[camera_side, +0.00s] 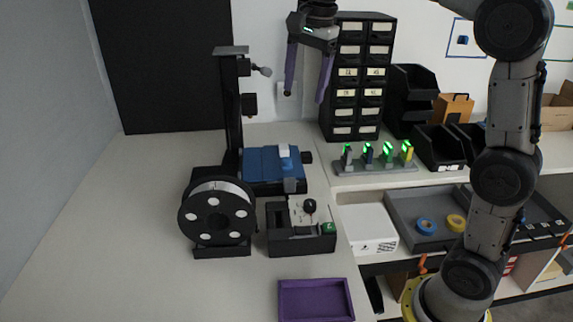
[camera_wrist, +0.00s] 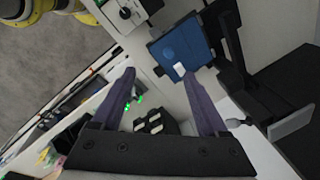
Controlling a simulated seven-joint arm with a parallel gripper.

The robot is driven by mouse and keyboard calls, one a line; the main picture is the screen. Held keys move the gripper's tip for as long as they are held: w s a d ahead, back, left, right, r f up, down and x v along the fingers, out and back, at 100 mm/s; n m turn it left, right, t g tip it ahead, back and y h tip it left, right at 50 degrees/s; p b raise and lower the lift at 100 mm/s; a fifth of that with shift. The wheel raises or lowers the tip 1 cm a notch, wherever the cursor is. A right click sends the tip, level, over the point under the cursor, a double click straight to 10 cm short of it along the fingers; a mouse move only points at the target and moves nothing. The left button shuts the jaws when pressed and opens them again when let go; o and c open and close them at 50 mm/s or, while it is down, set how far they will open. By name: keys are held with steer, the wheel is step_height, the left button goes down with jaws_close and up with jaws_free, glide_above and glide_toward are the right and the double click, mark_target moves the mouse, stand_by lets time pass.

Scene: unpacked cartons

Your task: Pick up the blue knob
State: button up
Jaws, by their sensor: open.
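A blue platform (camera_side: 262,172) sits on the bench at the foot of a black upright stand, with a small white and light-blue block on top. In the wrist view the blue platform (camera_wrist: 204,50) lies beyond my fingertips, and a faint round blue shape (camera_wrist: 167,54) shows on it; I cannot tell for certain that this is the blue knob.
A black spool (camera_side: 216,214) and a black box with a small black knob (camera_side: 309,206) stand nearer the camera. A purple tray (camera_side: 315,300) lies in front. The drawer cabinet (camera_side: 359,80) is close behind my gripper. The bench's left side is clear.

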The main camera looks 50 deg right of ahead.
steer(key=w+d+f+m+g, duration=0.1)
steer(key=w+d+f, duration=0.2)
steer(key=w+f, duration=0.4)
steer(key=g, duration=0.1)
glide_above(286, 159)
steer(key=f, duration=0.9)
steer(key=shift+w+f, duration=0.15)
steer(key=shift+w, duration=0.05)
steer(key=shift+s+f, duration=0.15)
steer(key=shift+f, duration=1.45)
steer(key=shift+s+f, duration=0.1)
steer(key=shift+f, duration=1.45)
jaws_close()
